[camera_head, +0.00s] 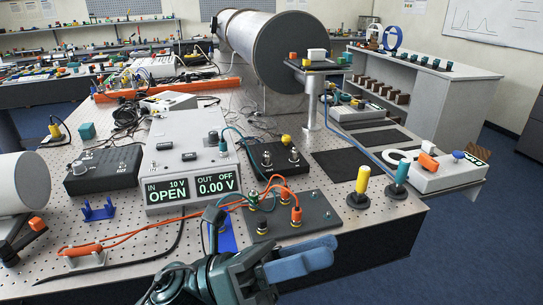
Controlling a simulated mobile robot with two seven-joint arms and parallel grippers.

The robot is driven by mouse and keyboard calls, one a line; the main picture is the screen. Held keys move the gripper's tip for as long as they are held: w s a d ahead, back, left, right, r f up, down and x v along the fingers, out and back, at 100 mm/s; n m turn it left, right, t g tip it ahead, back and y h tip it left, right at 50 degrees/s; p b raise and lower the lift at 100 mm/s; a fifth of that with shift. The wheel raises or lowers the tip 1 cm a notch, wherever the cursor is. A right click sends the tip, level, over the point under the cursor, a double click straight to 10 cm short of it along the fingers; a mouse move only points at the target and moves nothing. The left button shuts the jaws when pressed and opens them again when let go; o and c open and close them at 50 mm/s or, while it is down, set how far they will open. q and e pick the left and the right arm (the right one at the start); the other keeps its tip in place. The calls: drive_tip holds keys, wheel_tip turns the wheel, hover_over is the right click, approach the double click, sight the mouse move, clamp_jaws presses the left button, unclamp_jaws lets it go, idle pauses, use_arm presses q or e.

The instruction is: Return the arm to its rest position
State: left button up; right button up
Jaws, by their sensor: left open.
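My left gripper (288,259) shows at the bottom middle, near the table's front edge. It is open, with blue finger pads, and I see nothing held between them. My dark left arm runs down out of the bottom of the picture. Behind the gripper, a dark connection plate (313,219) carries several orange and dark plugs. My right gripper is not in view.
A power supply (190,157) reads OPEN and 0.00 V. Orange leads (130,234) cross the perforated table (110,270) left of my arm. A yellow handle (361,180) and a teal one (401,173) stand at right. A large pipe (280,50) lies behind.

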use_arm(q)
drive_tip(key=w+a+f+n+t+y, duration=0.35)
drive_tip(key=f+n+t+y, duration=0.2)
drive_tip(key=n, duration=0.55)
drive_tip(key=w+a+f+n+t+y, duration=0.2)
drive_tip(key=a+f+n+t+y, duration=0.35)
drive_tip(key=n, duration=0.55)
drive_tip(key=w+a+f+n+t+y, duration=0.3)
drive_tip(key=f+n+t, duration=0.35)
drive_tip(key=n, duration=0.45)
drive_tip(key=s+a+f+n+g+y, duration=0.3)
drive_tip(key=s+f+n, duration=0.2)
drive_tip(key=f, duration=0.4)
drive_tip(key=s+a+f+n+g+y, duration=0.3)
drive_tip(key=s+a+f+n, duration=0.1)
drive_tip(key=f, duration=0.5)
drive_tip(key=shift+s+f+n+p, duration=0.35)
drive_tip(key=shift+s+n, duration=0.45)
drive_tip(key=shift+n, duration=0.2)
drive_tip(key=shift+o, duration=0.5)
drive_tip(key=shift+d, duration=0.1)
